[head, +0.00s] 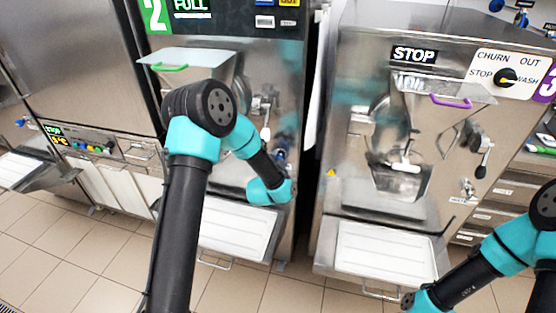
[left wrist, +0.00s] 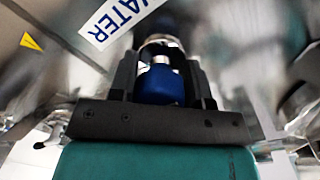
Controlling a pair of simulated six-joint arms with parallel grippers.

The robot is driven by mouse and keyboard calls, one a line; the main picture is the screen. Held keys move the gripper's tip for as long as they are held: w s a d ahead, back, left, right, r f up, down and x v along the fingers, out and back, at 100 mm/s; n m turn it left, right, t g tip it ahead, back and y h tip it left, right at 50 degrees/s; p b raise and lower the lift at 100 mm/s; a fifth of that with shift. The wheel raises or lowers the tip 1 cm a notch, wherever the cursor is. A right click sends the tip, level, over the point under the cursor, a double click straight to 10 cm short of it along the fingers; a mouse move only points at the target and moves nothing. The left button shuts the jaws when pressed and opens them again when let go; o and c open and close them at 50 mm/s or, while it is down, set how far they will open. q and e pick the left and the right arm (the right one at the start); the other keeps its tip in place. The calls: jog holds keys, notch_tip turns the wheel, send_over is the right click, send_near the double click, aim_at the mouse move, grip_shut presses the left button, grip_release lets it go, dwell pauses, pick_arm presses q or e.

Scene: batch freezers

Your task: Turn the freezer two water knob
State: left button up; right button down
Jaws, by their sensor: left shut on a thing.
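The water knob is blue (left wrist: 160,86) and sits between the two dark fingers of my left gripper (left wrist: 163,75) in the left wrist view, close under a white label reading "WATER" (left wrist: 118,20). The gripper is shut on it. In the head view, my left arm reaches to freezer two (head: 225,60), marked with a green "2" and a "FULL" display.
Freezer three (head: 375,200) stands to the right with a "STOP" display, a purple-handled lid (head: 450,101) and a churn knob (head: 506,76). White trays (head: 385,249) jut out low in front of the freezers. The tiled floor (head: 70,255) is clear at lower left.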

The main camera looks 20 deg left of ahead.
pick_arm(q)
jog(key=o, duration=0.9)
jog(key=s, duration=0.5)
jog(key=s+d, duration=0.1)
jog(key=s, duration=1.1)
jog(key=shift+s+d+r, duration=0.2)
jog(key=shift+r, duration=0.15)
jog(key=shift+f, duration=0.1)
jog(key=s+d+f+n+g+h, duration=0.1)
jog(key=s+f+n+g+h, duration=0.2)
jog(key=f, duration=0.5)
jog(key=s+d+f+n+g+h, duration=0.1)
jog(key=s+d+f+n+g, duration=0.1)
jog(key=f+g, duration=0.45)
jog(key=s+f+n+g, duration=0.1)
jog(key=s+f+g, duration=0.1)
jog(key=s+f, duration=0.1)
jog(key=s+d+f+n+g+h, duration=0.1)
jog(key=s+f+n+g, duration=0.1)
jog(key=s, duration=0.3)
jog(key=s+f+n+g, duration=0.2)
jog(key=s+f+g, duration=0.1)
jog(key=s+f, duration=0.1)
jog(key=shift+s+d+f, duration=0.25)
jog(key=shift+f, duration=0.15)
